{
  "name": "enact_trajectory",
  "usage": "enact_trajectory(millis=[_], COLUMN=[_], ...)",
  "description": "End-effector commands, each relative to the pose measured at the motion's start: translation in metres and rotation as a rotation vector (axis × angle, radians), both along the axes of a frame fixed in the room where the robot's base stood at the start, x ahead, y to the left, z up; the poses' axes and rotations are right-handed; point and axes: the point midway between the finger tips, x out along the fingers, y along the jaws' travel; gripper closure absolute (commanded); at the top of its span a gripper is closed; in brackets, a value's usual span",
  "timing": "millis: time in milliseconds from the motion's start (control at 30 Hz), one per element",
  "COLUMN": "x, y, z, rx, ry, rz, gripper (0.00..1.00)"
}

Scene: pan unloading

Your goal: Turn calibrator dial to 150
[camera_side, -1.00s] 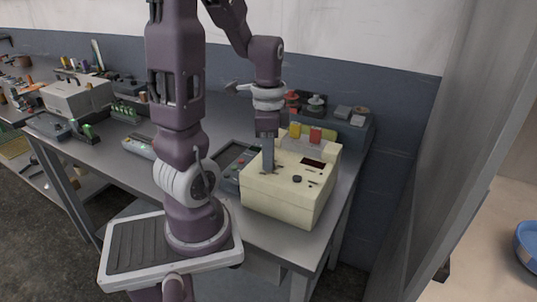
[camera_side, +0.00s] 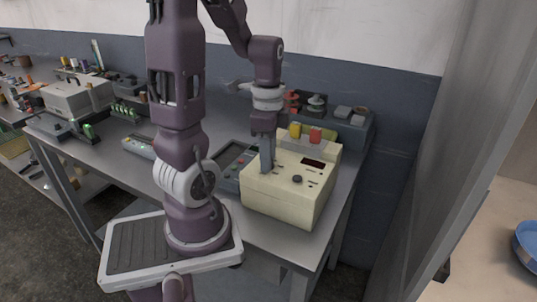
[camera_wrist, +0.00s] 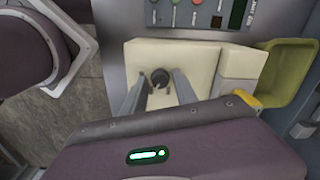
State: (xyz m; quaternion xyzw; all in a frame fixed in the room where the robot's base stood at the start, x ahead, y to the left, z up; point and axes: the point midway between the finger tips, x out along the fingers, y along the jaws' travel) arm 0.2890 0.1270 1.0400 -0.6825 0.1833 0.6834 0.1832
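The calibrator is a cream box (camera_side: 290,203) on the bench, with a dark display (camera_side: 313,162) and a black knob (camera_side: 297,179) on its sloped top. My gripper (camera_side: 266,172) points down over the left part of that top, left of this knob. In the wrist view my gripper (camera_wrist: 157,92) is open, its two fingers apart over the cream panel (camera_wrist: 205,65). A round black dial (camera_wrist: 160,77) shows in the gap between them, slightly beyond the tips. I cannot tell if the fingers touch it. The fingers hide this dial in the side view, and no dial markings are readable.
Yellow (camera_side: 295,130) and red (camera_side: 315,134) parts stand at the box's back. A grey panel with coloured buttons (camera_wrist: 197,3) lies beside it. A green tray (camera_wrist: 285,75) is close by. A wall stands behind the bench.

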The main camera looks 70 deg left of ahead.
Motion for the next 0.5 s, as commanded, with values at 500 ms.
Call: enact_trajectory(millis=[500], x=[0.002], y=[0.001], z=[0.029], rx=[0.005], ry=[-0.007], rz=[-0.001], gripper=[0.53])
